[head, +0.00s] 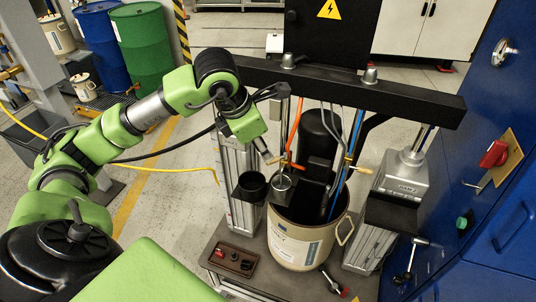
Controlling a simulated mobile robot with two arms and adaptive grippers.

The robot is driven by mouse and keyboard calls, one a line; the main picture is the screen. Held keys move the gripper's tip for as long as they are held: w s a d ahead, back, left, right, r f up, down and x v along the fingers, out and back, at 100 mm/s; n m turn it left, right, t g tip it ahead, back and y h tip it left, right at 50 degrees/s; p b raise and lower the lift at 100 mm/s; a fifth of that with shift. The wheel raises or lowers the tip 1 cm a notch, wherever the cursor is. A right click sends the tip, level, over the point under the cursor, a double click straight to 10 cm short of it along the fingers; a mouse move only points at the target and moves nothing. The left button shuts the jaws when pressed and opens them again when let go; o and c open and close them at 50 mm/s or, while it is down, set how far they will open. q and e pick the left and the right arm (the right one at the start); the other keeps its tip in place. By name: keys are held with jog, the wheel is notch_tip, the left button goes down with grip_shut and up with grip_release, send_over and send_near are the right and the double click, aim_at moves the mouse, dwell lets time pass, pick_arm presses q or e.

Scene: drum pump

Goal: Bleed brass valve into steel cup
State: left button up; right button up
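A small brass valve (290,164) sits at the lower end of the orange hose, above the open drum in the middle of the head view. A small round steel piece (283,182), which looks like the steel cup, is just below it; I cannot tell what supports it. My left gripper (268,157) reaches down from the left, close beside the valve and just above the steel piece. Its fingers are too small to tell whether they are open or touching anything. My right gripper is not in view.
A beige drum (297,245) stands under the black crossbeam (340,87). A black cup-shaped holder (250,187) is on the left column. A brown control box (233,260) lies on the platform. A blue cabinet (460,200) bounds the right. Hoses hang around the pump.

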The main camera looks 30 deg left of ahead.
aim_at(276, 159)
pick_arm(q)
jog(key=p+x, duration=0.1)
jog(key=x, duration=0.5)
jog(key=shift+f, duration=0.1)
grip_shut()
